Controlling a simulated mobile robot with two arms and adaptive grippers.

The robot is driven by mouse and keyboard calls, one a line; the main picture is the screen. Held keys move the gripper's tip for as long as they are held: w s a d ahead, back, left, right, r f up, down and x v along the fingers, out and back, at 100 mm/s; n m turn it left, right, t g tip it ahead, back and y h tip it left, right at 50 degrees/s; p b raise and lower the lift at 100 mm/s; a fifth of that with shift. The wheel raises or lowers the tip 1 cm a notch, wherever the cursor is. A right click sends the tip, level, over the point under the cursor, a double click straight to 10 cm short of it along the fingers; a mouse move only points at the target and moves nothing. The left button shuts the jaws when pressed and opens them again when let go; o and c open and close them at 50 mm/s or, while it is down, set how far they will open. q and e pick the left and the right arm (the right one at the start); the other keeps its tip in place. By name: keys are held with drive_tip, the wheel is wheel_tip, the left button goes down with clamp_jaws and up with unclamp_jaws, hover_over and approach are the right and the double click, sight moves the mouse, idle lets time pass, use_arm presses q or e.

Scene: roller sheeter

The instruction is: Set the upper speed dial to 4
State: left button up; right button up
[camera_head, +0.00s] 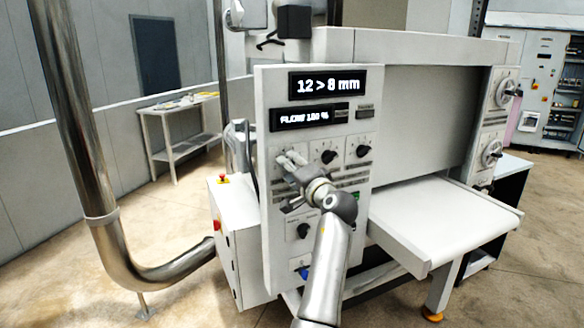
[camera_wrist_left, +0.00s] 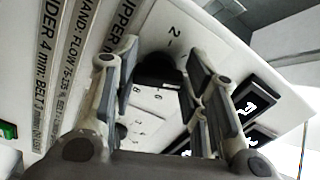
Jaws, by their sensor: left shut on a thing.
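The upper speed dial (camera_wrist_left: 160,72) is a black knob on a white plate with a printed scale, in the left wrist view. My left gripper (camera_wrist_left: 160,85) is shut on this dial, one finger on each side. In the head view my left gripper (camera_head: 287,160) covers the left end of the upper dial row and hides the dial. My right gripper is not in view.
Two more dials, a middle one (camera_head: 328,156) and a right one (camera_head: 363,150), sit close beside my gripper. Above, displays read "12 > 8 mm" (camera_head: 328,85) and "FLOW 100 %" (camera_head: 305,117). A lower dial (camera_head: 303,230) is below. A belt table (camera_head: 440,220) juts out at the right.

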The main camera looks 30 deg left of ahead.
use_arm(q)
drive_tip(key=o, duration=1)
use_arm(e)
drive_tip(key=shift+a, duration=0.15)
